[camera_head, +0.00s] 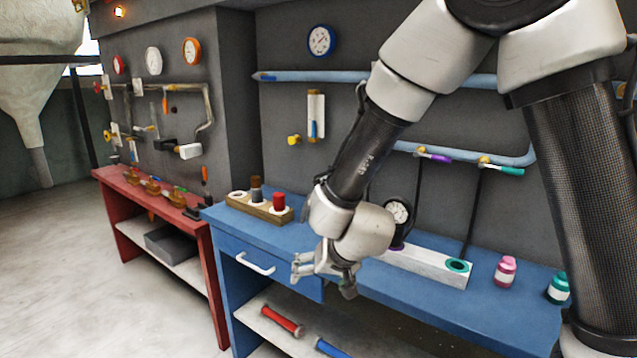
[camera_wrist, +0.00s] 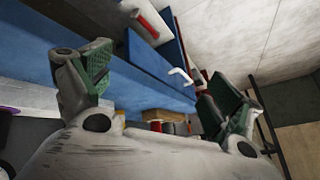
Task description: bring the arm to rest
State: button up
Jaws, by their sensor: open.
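My gripper (camera_head: 325,272) hangs at the end of my bent arm, in front of the blue workbench (camera_head: 400,285) and right of its drawer handle. In the wrist view my gripper (camera_wrist: 155,90) shows its two green-padded fingers spread wide apart with nothing between them. The blue bench and its white drawer handle (camera_wrist: 181,75) show beyond the fingers. I cannot tell the exact gap between my gripper and the bench front.
A wooden rack (camera_head: 262,209) holds a red and a dark piece. A white block (camera_head: 425,265) and pink (camera_head: 505,271) and teal (camera_head: 558,288) bottles stand on the bench. Red (camera_head: 283,320) and blue (camera_head: 331,348) cylinders lie below. A red bench (camera_head: 150,192) stands left; open floor lies farther left.

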jog(key=s+d+r+h, duration=0.1)
jog(key=s+d+r, duration=0.5)
jog(key=d, duration=0.6)
jog(key=s+d+r+g+h, duration=0.1)
jog(key=s+d+r, duration=0.6)
jog(key=d, duration=0.4)
jog(key=s+d+r+h, duration=0.2)
jog(key=s+d+r, duration=0.5)
jog(key=d, duration=0.5)
jog(key=shift+d+r+m+g, duration=0.25)
jog(key=shift+d+m+g, duration=0.05)
jog(key=shift+d+m, duration=0.1)
jog(key=shift+w+a, duration=0.1)
jog(key=shift+c, duration=0.2)
